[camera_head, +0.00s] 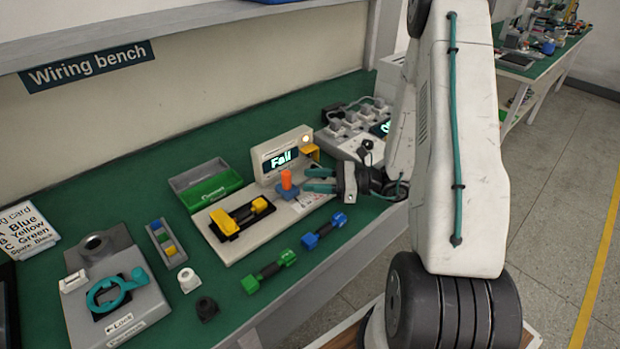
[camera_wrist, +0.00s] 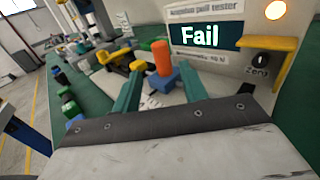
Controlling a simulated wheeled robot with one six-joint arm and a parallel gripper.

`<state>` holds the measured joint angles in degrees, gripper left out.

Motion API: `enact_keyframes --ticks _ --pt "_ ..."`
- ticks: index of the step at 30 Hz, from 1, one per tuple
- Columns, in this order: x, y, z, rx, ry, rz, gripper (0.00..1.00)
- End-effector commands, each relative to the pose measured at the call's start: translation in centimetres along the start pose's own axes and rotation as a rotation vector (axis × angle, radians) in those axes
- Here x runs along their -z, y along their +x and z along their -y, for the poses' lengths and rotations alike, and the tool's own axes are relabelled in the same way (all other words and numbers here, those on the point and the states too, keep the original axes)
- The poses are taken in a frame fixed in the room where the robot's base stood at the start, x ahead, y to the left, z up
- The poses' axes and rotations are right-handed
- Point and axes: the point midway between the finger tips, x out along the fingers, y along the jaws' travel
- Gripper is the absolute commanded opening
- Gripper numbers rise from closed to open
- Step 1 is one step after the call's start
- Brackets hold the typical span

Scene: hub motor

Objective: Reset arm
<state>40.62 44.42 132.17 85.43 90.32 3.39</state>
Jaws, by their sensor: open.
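My arm (camera_head: 455,150) reaches over the right part of the green-topped wiring bench in the head view. My gripper (camera_head: 318,181) is open, its two teal fingers pointing left toward an orange peg on a blue base (camera_head: 287,181). In the wrist view, the gripper (camera_wrist: 158,92) shows both teal fingers apart, with the orange peg (camera_wrist: 162,58) standing beyond and between them. The fingers look empty. Whether a fingertip touches the blue base cannot be told.
A tester (camera_head: 286,156) reading "Fail" stands behind the peg. A yellow-and-black connector (camera_head: 240,217) lies on the white plate. Green (camera_head: 269,271) and blue (camera_head: 324,231) connectors lie near the front edge. A green tray (camera_head: 206,186) and a grey lock fixture (camera_head: 118,300) are further left.

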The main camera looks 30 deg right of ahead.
Motion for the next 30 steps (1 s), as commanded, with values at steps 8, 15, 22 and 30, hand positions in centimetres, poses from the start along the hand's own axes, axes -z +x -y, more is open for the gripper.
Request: enact_keyframes --ticks 8,15,22,30 --pt "-0.1 0.1 0.0 -0.003 -0.002 -0.001 0.43" --pt "-4.0 2.1 -2.6 -0.174 -0.117 -0.045 0.43" --pt "-10.3 4.3 -9.4 -0.534 -0.374 -0.162 0.43" --pt "-15.2 3.5 -17.2 -0.931 -0.723 -0.331 0.43"
